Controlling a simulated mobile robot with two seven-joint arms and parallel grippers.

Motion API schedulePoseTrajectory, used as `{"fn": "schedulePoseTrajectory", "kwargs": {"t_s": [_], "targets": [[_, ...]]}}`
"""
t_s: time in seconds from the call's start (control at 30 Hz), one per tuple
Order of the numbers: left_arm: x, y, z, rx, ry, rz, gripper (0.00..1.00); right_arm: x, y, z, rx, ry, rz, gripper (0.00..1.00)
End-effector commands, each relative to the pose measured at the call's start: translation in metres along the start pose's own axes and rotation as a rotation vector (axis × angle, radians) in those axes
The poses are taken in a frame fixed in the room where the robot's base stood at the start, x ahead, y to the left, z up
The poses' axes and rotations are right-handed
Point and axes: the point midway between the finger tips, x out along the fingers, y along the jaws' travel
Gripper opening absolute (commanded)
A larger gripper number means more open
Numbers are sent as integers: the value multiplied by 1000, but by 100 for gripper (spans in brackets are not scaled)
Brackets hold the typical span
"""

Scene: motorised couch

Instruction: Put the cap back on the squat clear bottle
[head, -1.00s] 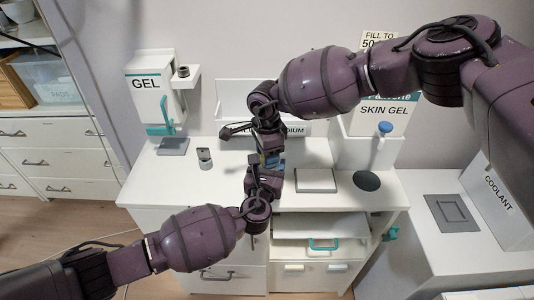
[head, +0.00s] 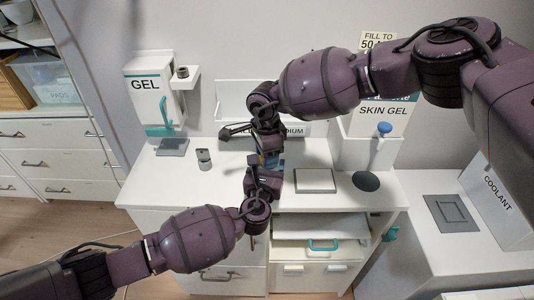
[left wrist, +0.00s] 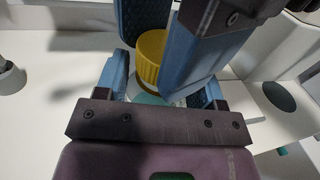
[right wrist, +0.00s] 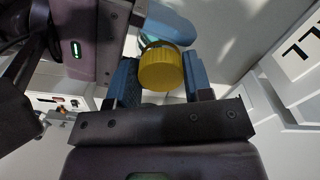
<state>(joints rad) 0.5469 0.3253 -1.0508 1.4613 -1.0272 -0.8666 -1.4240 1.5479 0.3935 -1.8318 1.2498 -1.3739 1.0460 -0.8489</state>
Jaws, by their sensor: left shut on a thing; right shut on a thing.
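The ridged yellow cap (right wrist: 162,68) sits between the blue fingers of my right gripper (right wrist: 160,82), which is shut on it. The cap also shows in the left wrist view (left wrist: 150,52). My left gripper (left wrist: 165,88) is shut around the squat clear bottle (left wrist: 148,98), mostly hidden behind its fingers and the cap. The cap is directly above the bottle; whether they touch I cannot tell. In the head view my right gripper (head: 270,147) meets my left gripper (head: 265,164) over the white counter, and their fingers hide bottle and cap.
A GEL dispenser (head: 150,95) stands at the back left, with a small grey-white container (head: 204,159) before it. A skin gel stand (head: 378,135) with a blue-topped pump is at the back right. A pale square pad (head: 314,181) and dark disc (head: 366,181) lie on the counter.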

Motion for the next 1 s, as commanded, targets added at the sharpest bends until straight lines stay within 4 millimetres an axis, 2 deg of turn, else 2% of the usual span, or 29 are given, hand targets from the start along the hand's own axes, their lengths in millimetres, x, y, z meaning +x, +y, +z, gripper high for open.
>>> {"fn": "schedulePoseTrajectory", "kwargs": {"t_s": [0.03, 1.0], "targets": [[2, -1, 9, 1, -18, 0, 20, 7, 2, -6, 6, 11, 7, 25], [2, -2, 9, 3, -19, 1, 20, 12, 1, -8, 11, 14, -2, 24]]}}
